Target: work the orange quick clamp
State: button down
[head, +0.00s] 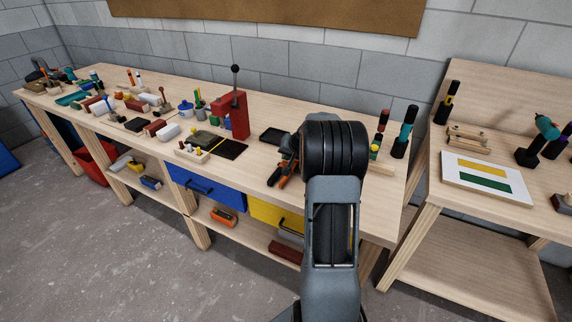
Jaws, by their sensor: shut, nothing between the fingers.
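A tool with orange and dark handles (286,181) lies on the long workbench (366,203), just left of my arm. My arm's black joint hides part of it, and it is too small to tell for sure whether it is the orange quick clamp. Another orange item with a dark part (222,217) is on the shelf under the bench. My arm rises from the bottom of the head view over the right part of the bench. My gripper is hidden behind the arm's black joint, so its distance from the orange tool cannot be seen.
A red press with a black-knobbed lever (233,115) stands mid-bench. A dark tray (273,136) lies right of it. Blue (205,188) and yellow (276,214) drawers sit below the top. Bottles (404,132) stand at the right end. A second bench (483,222) is further right.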

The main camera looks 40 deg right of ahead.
jog(key=shift+f+b, duration=0.5)
jog(key=shift+b, duration=0.2)
dwell(0.7)
jog(key=shift+r, duration=0.15)
jog(key=shift+r+p, duration=0.5)
jog(key=shift+r, duration=0.25)
jog(key=shift+r, duration=0.1)
jog(key=shift+r+p, duration=1.55)
jog(key=shift+r, duration=0.9)
